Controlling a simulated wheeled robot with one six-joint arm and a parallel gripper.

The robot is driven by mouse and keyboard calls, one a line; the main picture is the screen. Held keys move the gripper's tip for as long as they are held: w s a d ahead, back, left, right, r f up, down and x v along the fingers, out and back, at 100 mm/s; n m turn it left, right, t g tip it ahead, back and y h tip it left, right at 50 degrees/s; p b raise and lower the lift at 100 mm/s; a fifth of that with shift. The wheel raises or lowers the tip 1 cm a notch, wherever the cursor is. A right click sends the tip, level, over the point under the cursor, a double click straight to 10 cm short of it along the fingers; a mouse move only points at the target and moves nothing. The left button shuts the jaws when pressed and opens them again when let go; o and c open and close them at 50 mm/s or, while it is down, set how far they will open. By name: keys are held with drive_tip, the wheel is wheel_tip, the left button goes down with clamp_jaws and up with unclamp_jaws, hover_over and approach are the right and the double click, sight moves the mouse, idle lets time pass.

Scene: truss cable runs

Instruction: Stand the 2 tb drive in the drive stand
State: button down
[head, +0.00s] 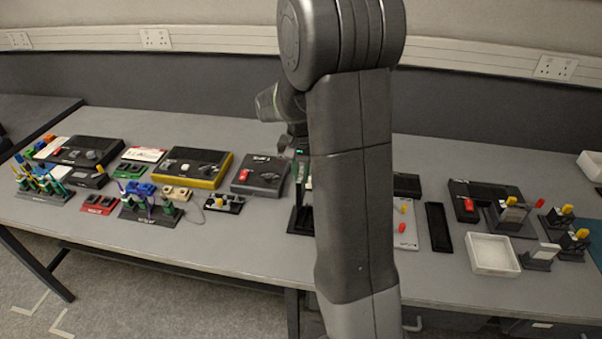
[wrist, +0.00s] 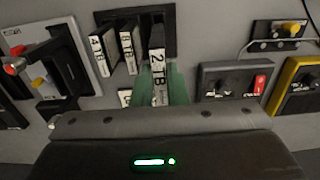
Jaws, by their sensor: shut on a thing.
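The 2 TB drive (wrist: 158,62) is a dark slab with a white label. It is between the green fingers of my gripper (wrist: 161,84), which is shut on it. In the wrist view, a black stand (wrist: 150,18) is just beyond it, with a 4 TB drive (wrist: 100,50) and an 8 TB drive (wrist: 129,47) beside the held one. I cannot tell whether the held drive touches the stand. In the head view my arm hides most of this area; part of a black upright holder (head: 301,216) shows beside it.
A grey box with a red button (wrist: 260,84) and a yellow-edged box (wrist: 295,88) are close by. On the other side is a white board (wrist: 85,52) with coloured knobs. A white tray (head: 492,266) is at the right. Many small items crowd the table.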

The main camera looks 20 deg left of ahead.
drive_tip(key=shift+w+a, duration=0.1)
drive_tip(key=shift+w, duration=0.15)
drive_tip(key=shift+s+f+b, duration=0.2)
drive_tip(key=shift+f+b, duration=0.45)
drive_tip(key=shift+f, duration=0.05)
drive_tip(key=shift+f+b, duration=1.05)
drive_tip(key=shift+f, duration=0.4)
drive_tip(key=shift+f, duration=0.55)
drive_tip(key=shift+f+b, duration=0.2)
drive_tip(key=shift+b, duration=0.15)
drive_tip(key=shift+f, duration=0.45)
drive_tip(key=shift+f+b, duration=0.1)
drive_tip(key=shift+b, duration=0.25)
drive_tip(key=shift+f+b, duration=0.3)
drive_tip(key=shift+f, duration=0.2)
